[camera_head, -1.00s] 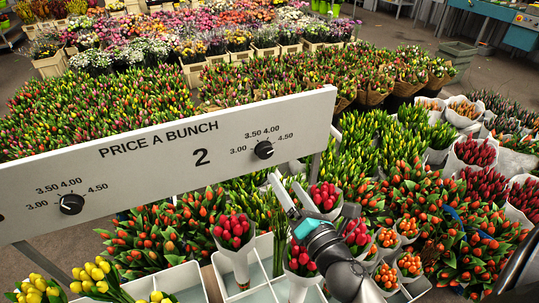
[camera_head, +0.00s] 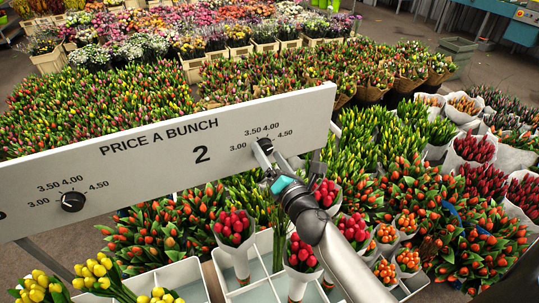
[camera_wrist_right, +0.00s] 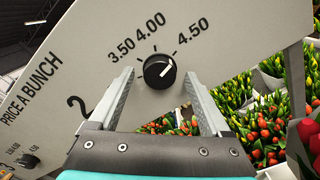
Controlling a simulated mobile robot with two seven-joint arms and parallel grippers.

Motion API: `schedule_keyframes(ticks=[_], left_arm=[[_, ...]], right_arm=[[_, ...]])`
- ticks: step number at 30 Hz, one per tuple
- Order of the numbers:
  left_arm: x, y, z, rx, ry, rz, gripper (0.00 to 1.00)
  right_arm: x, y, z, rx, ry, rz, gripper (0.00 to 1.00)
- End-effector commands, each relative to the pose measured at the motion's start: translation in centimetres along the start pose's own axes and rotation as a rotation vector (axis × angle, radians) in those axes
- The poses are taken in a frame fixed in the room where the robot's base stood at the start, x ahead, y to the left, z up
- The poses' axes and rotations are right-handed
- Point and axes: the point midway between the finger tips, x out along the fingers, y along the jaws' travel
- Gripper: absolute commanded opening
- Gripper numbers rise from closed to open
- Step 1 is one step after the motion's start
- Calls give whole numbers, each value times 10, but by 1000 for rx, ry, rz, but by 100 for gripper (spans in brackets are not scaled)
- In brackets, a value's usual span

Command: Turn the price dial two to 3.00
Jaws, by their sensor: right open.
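Price dial two (camera_head: 265,146) is a black round knob on the white price board, beside the printed "2". In the right wrist view the knob (camera_wrist_right: 160,71) shows clearly, and its white pointer line slants up and right toward 4.50. The 3.50 and 4.00 marks are above it; the 3.00 mark is not seen there but shows in the head view. My right gripper (camera_head: 271,158) is open at the dial, and partly covers it in the head view. In the right wrist view its fingers (camera_wrist_right: 158,78) stand apart on either side of the knob, with gaps. My left gripper is not in view.
Another dial (camera_head: 73,202) with the same price marks sits on the left part of the white price board (camera_head: 150,170). White bins (camera_head: 250,291) and wrapped tulip bunches (camera_head: 233,226) stand close below the board and around my right arm. Dense tulips fill the space behind.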

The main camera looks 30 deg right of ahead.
Motion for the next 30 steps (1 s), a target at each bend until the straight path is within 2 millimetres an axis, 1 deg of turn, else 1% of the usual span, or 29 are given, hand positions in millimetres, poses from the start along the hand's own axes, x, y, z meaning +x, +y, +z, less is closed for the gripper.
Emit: schedule_keyframes(ticks=[3, 25, 30], left_arm=[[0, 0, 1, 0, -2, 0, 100], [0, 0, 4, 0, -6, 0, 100], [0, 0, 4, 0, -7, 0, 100]], right_arm=[[0, 0, 0, 0, 0, 0, 82], [0, 0, 0, 0, 0, 1, 0], [0, 0, 0, -4, 0, 0, 0]])
